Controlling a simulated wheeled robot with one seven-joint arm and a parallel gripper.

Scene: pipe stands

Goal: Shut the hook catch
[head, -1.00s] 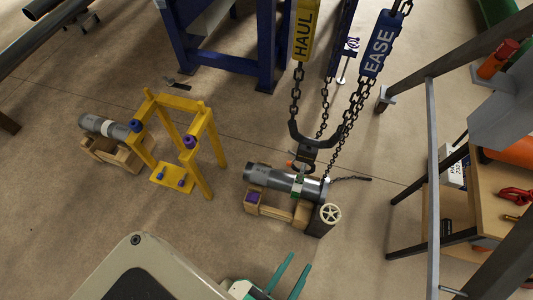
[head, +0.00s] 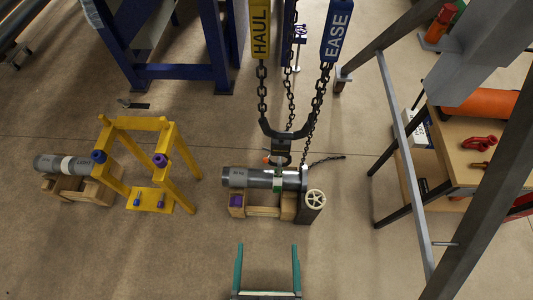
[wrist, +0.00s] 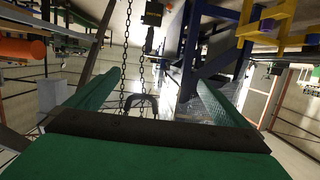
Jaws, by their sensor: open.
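The dark hook block (head: 281,147) hangs under a curved black yoke (head: 286,134) on chains, just above a grey pipe (head: 237,177). A small orange-red part (head: 266,158) shows beside the hook; whether it is the catch, and whether it stands open, is too small to tell. A green band (head: 277,184) circles the pipe below the hook. My gripper (head: 267,247), with teal fingers, is open and empty, nearer than the pipe and apart from the hook. In the wrist view my gripper (wrist: 157,82) is spread wide, with chains and a dark curved piece (wrist: 142,100) beyond its fingers.
The pipe rests on a wooden cradle (head: 262,212) beside a pale handwheel (head: 316,198). A yellow stand (head: 148,123) and another pipe (head: 50,165) are at left. Yellow HAUL (head: 261,30) and blue EASE (head: 336,32) tags hang above. A grey frame (head: 405,150) and bench stand right.

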